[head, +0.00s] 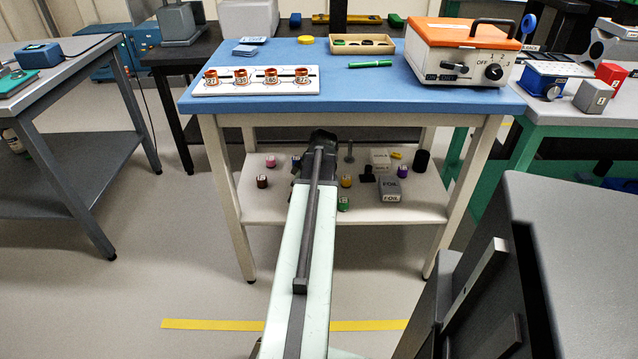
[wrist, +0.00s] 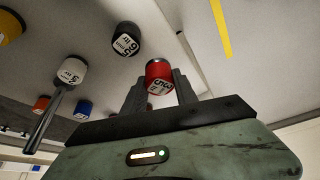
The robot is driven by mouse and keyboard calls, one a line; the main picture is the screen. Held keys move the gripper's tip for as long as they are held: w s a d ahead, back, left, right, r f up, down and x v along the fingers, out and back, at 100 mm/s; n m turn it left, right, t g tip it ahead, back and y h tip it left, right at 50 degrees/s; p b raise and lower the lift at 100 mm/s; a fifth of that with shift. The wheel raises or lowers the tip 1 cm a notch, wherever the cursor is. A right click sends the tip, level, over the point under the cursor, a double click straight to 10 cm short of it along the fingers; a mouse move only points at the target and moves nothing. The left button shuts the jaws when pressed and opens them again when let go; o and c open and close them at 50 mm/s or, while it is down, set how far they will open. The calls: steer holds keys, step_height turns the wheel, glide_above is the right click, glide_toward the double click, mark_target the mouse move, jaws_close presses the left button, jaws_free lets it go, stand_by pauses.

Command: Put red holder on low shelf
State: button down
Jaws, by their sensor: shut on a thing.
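The red holder (wrist: 159,72), with a white printed label, is between the dark fingers of my gripper (wrist: 158,84) in the wrist view. The gripper is shut on it. In the head view my arm reaches in under the blue tabletop, over the low shelf (head: 408,212). There the gripper (head: 318,143) shows only from behind, and the red holder is hidden. In the wrist view the holder appears near the shelf's edge. I cannot tell whether it touches the shelf.
Small holders stand on the shelf: maroon (head: 262,181), pink (head: 270,162), green (head: 343,203) and purple (head: 402,171). A grey foil box (head: 390,190) is right of my arm. The wrist view shows a dark holder (wrist: 127,38) beside the red one. The shelf's front right looks clear.

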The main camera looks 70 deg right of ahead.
steer(key=b, duration=0.2)
glide_above(249, 207)
steer(key=s, duration=0.2)
steer(key=shift+w+a+f, duration=0.1)
steer(key=shift+w+f, duration=0.15)
steer(key=shift+f, duration=0.45)
step_height(249, 207, down, 4)
steer(key=b, duration=0.3)
steer(key=shift+b, duration=0.3)
steer(key=shift+r, duration=0.2)
steer(key=shift+f, duration=0.2)
steer(key=c, duration=1.2)
jaws_free()
steer(key=shift+r, duration=0.1)
steer(key=shift+c, duration=0.2)
steer(key=shift+r, duration=0.1)
steer(key=p+v, duration=1.1)
steer(key=v, duration=0.1)
steer(key=shift+p, duration=0.35)
